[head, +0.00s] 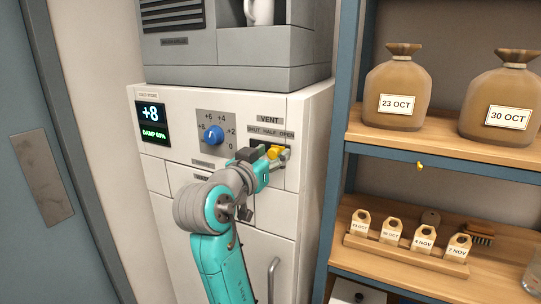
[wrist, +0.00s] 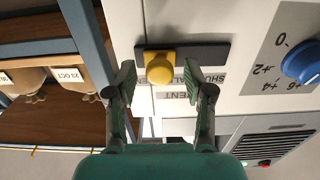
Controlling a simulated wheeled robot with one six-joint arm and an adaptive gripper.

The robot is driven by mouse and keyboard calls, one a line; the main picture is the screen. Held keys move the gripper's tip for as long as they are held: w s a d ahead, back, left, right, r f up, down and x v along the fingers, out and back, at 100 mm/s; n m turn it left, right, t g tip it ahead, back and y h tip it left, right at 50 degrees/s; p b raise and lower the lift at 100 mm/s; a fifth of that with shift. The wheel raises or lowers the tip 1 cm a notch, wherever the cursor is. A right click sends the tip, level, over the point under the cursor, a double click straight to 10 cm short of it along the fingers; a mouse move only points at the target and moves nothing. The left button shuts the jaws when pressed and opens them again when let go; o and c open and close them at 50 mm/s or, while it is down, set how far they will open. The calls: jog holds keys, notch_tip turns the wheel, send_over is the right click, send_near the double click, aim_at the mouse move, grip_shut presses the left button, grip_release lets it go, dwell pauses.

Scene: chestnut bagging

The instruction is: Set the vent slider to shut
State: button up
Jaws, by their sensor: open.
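The vent slider's yellow knob (wrist: 159,68) stands on a dark horizontal track (wrist: 208,54) in the wrist view, which is upside down. The knob is near the track's left end there, away from the SHUT lettering, so on the OPEN side. My gripper (wrist: 158,78) is open, with one finger on each side of the knob and a gap to both. In the head view the yellow knob (head: 273,152) shows beside my gripper (head: 279,156), below the SHUT, HALF, OPEN label strip (head: 270,132). My gripper hides much of the track there.
A blue dial (head: 213,135) and a display (head: 153,120) reading +8 are on the white cabinet (head: 175,180) left of the vent. A wooden shelf (head: 440,149) with dated sacks and tags stands to the right, beyond a blue post.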

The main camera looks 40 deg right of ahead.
grip_shut()
jog(key=shift+w+a, duration=0.4)
jog(key=shift+w, duration=0.6)
jog(key=shift+w+a, duration=0.35)
jog(key=shift+w, duration=0.65)
jog(key=shift+w+a, duration=0.4)
jog(key=shift+w, duration=0.6)
grip_release()
jog(key=shift+w, duration=0.1)
jog(key=v, duration=1.2)
